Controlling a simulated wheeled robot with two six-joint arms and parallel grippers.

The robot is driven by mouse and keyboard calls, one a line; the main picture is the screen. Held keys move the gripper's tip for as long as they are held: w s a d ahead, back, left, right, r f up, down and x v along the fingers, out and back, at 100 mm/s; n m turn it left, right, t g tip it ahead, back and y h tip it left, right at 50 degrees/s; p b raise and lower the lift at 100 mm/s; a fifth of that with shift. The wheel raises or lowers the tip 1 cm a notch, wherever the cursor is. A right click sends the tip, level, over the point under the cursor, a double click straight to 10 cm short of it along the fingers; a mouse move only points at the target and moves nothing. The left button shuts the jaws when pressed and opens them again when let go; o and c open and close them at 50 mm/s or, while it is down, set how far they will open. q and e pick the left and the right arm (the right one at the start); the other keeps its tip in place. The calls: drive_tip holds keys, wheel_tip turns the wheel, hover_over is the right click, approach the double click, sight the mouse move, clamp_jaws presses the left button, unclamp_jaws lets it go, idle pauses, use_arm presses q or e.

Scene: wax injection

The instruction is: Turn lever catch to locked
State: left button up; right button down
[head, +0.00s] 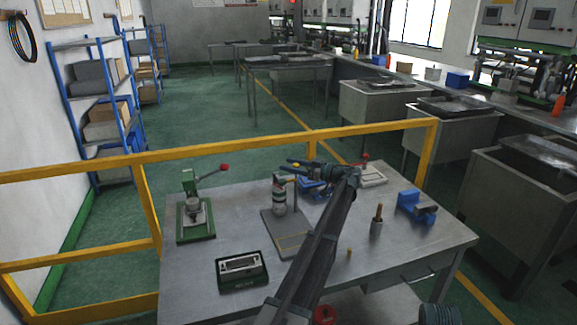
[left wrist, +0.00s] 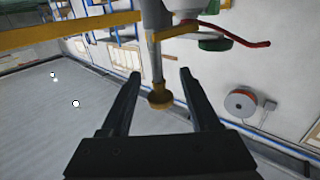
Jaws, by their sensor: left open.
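My left gripper (head: 290,166) reaches over the table from the bottom of the head view, its fingers pointing left near the top of a grey-white canister device (head: 279,195) on a flat plate. In the left wrist view its two dark fingers (left wrist: 160,88) are spread and empty. A grey rod with a brass-coloured end (left wrist: 159,97) shows between and beyond them; I cannot tell whether they touch it. A red lever (left wrist: 240,38) shows beyond at the upper right. I cannot tell which part is the lever catch. My right gripper is not in view.
A green press (head: 195,215) with a red-knobbed lever stands at the left of the table (head: 350,285). A scale (head: 241,268) lies in front. A yellow rail (head: 230,150) runs behind.

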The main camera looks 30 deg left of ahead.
use_arm(q)
drive_tip(key=w+d, duration=0.1)
drive_tip(key=d, duration=1.1)
drive_tip(key=shift+w+d, duration=0.4)
drive_tip(key=s+d+f+m+t+h, duration=0.1)
drive_tip(key=s+d+f+m+h, duration=0.2)
drive_tip(key=s, duration=0.4)
drive_tip(key=s+d+f+m+t+h+p, duration=0.1)
drive_tip(key=s+d+f+m+h, duration=0.2)
drive_tip(key=s+d+f+m, duration=0.2)
drive_tip(key=s+d+f+m+t+h+p, duration=0.1)
drive_tip(key=s+d+f+m+h, duration=0.2)
drive_tip(key=s+d, duration=0.6)
wheel_tip(320, 180, down, 2)
drive_tip(key=shift+f+m, duration=0.15)
drive_tip(key=shift+m, duration=0.85)
drive_tip(key=s+d+f+m+h+p, duration=0.1)
drive_tip(key=s+d+f+m+h, duration=0.1)
drive_tip(key=s+d+m, duration=0.3)
drive_tip(key=s+d+f+m+h, duration=0.2)
drive_tip(key=s+d+m+h, duration=0.3)
drive_tip(key=s+d, duration=0.5)
drive_tip(key=s, duration=0.4)
drive_tip(key=shift+d+f+g+h+p, duration=0.3)
drive_tip(key=shift+f+p, duration=0.05)
drive_tip(key=shift+p, duration=0.05)
